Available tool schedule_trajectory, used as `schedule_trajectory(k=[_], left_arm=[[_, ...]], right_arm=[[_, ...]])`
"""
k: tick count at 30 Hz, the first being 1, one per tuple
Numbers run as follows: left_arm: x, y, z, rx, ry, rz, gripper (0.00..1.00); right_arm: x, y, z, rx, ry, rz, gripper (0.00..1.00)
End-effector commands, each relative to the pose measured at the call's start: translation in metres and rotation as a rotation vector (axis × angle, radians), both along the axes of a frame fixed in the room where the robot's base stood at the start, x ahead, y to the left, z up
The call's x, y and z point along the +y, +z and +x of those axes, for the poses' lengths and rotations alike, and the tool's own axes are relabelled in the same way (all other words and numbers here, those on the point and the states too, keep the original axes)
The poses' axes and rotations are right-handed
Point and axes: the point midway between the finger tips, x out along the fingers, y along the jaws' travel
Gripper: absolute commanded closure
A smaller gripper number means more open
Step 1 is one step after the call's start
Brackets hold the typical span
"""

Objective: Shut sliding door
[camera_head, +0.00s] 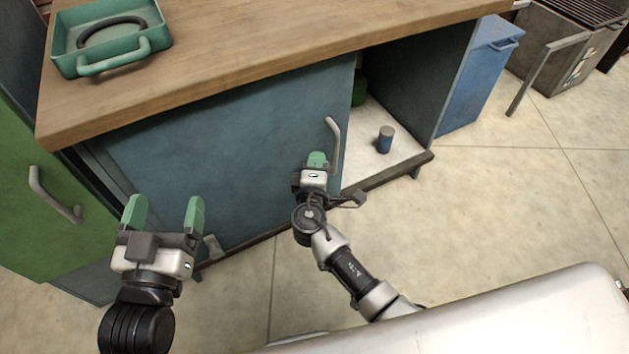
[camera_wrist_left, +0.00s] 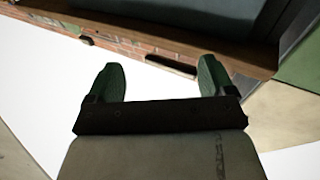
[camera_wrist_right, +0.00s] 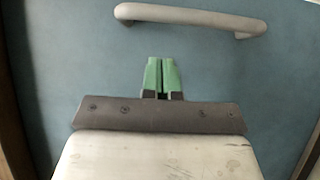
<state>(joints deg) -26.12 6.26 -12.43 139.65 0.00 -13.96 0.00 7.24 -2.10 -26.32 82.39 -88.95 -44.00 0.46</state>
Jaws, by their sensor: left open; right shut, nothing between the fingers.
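The blue-grey sliding door (camera_head: 230,145) covers the left part of the cabinet under the wooden top. The right part of the cabinet is open. A pale curved handle (camera_head: 333,140) is fixed near the door's right edge; it also shows across the top of the right wrist view (camera_wrist_right: 190,18). My right gripper (camera_head: 317,158) is shut and empty, in front of the door just left of the handle. I cannot tell whether its green fingertips touch the door. My left gripper (camera_head: 163,208) is open and empty, in front of the door's lower left part.
A blue can (camera_head: 385,140) stands on the open compartment's white floor (camera_head: 375,168), with a green object (camera_head: 359,88) further back. A green tray (camera_head: 70,50) sits on the wooden worktop (camera_head: 250,50). A green cabinet door (camera_head: 30,190) with a handle is at left.

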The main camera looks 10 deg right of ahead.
Motion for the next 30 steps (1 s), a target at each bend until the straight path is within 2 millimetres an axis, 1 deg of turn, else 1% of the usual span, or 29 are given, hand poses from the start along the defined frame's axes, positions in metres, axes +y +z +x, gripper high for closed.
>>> schedule_trajectory(k=[1,7,12,21,24,26,29,30], left_arm=[[0.0,0.0,0.0,-0.002,0.0,0.0,0.17],[0.0,0.002,0.0,-0.016,-0.001,-0.005,0.17],[0.0,0.003,0.0,-0.02,-0.001,-0.006,0.17],[0.0,0.002,0.0,-0.02,-0.001,-0.005,0.17],[0.0,0.002,0.0,-0.024,-0.001,-0.006,0.17],[0.0,0.003,-0.001,-0.034,-0.001,-0.009,0.17],[-0.002,0.01,-0.001,-0.089,-0.006,-0.024,0.17],[-0.002,0.013,-0.002,-0.113,-0.008,-0.031,0.17]], right_arm=[[-0.01,-0.001,0.003,0.0,-0.004,-0.004,1.0],[-0.029,-0.001,0.012,0.001,-0.002,-0.003,1.0],[-0.034,-0.001,0.014,0.002,-0.001,-0.002,1.0],[-0.034,-0.001,0.014,0.002,-0.001,-0.002,1.0],[-0.038,-0.001,0.015,0.001,-0.002,-0.003,1.0],[-0.043,-0.001,0.017,0.001,-0.003,-0.003,1.0],[-0.058,-0.002,0.021,0.001,-0.004,-0.005,1.0],[-0.066,-0.002,0.023,0.001,-0.005,-0.005,1.0]])
